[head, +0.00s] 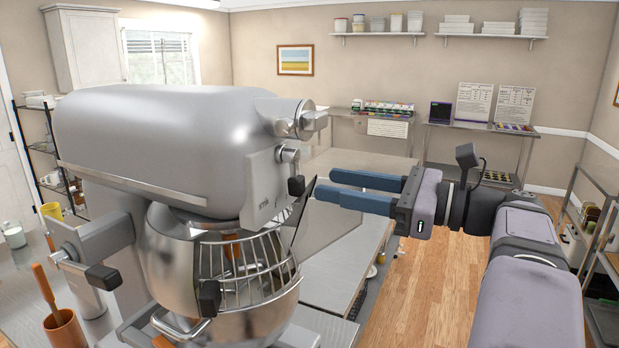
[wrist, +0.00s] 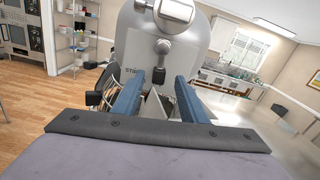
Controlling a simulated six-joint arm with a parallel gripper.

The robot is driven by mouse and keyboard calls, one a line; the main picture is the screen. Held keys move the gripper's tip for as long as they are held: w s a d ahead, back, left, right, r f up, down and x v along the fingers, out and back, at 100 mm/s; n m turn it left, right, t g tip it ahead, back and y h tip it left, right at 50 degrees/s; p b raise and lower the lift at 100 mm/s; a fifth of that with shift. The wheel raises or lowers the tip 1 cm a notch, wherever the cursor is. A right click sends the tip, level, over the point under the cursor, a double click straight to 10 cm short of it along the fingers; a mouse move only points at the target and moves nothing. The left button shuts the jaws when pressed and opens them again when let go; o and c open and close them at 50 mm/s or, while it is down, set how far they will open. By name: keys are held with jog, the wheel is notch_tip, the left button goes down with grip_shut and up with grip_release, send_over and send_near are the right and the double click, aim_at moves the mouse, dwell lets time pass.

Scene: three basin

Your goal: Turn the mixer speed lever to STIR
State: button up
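The large silver mixer (head: 170,135) fills the left of the head view, and its rounded end shows ahead in the wrist view (wrist: 175,38). The speed lever (head: 295,183) hangs down from a round pivot on the mixer's end and has a black knob. In the wrist view the lever (wrist: 159,75) appears between my fingers, with lettering that looks like STIR on the panel to its left. My gripper (head: 322,186) is open and empty. Its blue fingers (wrist: 158,82) point at the lever, the tips seemingly just short of the knob. I cannot tell the exact gap.
A steel bowl with a wire guard (head: 245,270) sits below the mixer head. A second knobbed fitting (head: 300,119) projects above the lever. A wooden-handled tool in a brown pot (head: 63,330) stands at the lower left. Open floor (head: 430,290) lies below my arm.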

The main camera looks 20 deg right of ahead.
aim_at(302, 179)
jog(key=shift+p+x, duration=1.05)
jog(key=shift+x, duration=1.9)
grip_shut()
